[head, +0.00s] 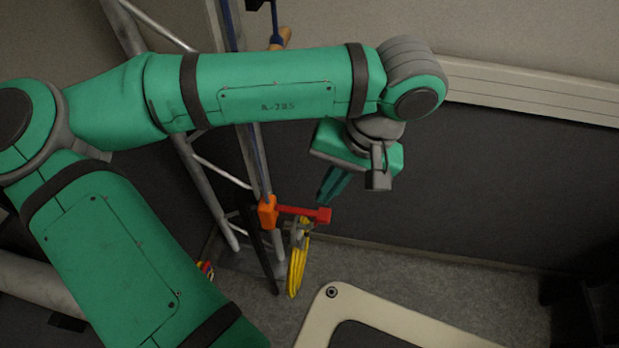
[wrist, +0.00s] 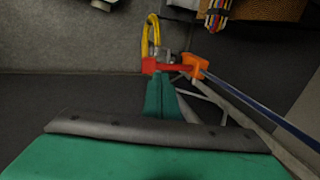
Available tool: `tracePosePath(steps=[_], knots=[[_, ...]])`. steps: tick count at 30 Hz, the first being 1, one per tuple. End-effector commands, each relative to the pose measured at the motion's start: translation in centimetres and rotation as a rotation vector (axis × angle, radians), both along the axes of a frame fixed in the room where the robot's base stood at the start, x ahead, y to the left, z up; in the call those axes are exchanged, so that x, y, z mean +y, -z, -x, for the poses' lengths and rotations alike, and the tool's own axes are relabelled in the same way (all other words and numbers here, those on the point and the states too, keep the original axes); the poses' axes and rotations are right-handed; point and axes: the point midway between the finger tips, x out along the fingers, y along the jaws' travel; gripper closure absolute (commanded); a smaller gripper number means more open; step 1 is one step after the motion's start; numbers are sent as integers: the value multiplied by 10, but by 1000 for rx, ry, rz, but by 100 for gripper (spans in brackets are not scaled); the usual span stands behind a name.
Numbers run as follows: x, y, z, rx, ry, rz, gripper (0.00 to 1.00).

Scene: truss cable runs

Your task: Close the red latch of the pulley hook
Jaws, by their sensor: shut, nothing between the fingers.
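The red latch (head: 303,211) sticks out to the right from an orange block (head: 267,212) on the truss post. It ends in a wider red tip. A grey metal hook part (head: 299,228) sits just under it, with a looped yellow cable (head: 297,268) hanging down. In the wrist view the red latch (wrist: 168,67) runs left from the orange block (wrist: 196,66). My gripper (head: 321,201) is shut and empty, its fingertips close to the latch's tip end. I cannot tell whether they touch it. The hook is mostly hidden by the latch and cable.
The metal truss (head: 205,165) with its slanted bars stands left of the latch. A blue cable (wrist: 262,112) runs along the post. A multicoloured cable bundle (wrist: 217,14) lies beyond. The dark wall panel (head: 500,190) is behind; the space right of my gripper is clear.

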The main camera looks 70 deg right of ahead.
Motion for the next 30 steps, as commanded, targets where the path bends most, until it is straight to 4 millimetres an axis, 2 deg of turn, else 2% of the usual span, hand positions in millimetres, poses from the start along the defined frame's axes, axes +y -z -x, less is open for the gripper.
tracePosePath(steps=[8,15,30], knots=[[-2,28,13,13,-9,0,100],[-3,47,18,-122,-14,-31,100],[-4,63,22,-115,-16,-32,100]])
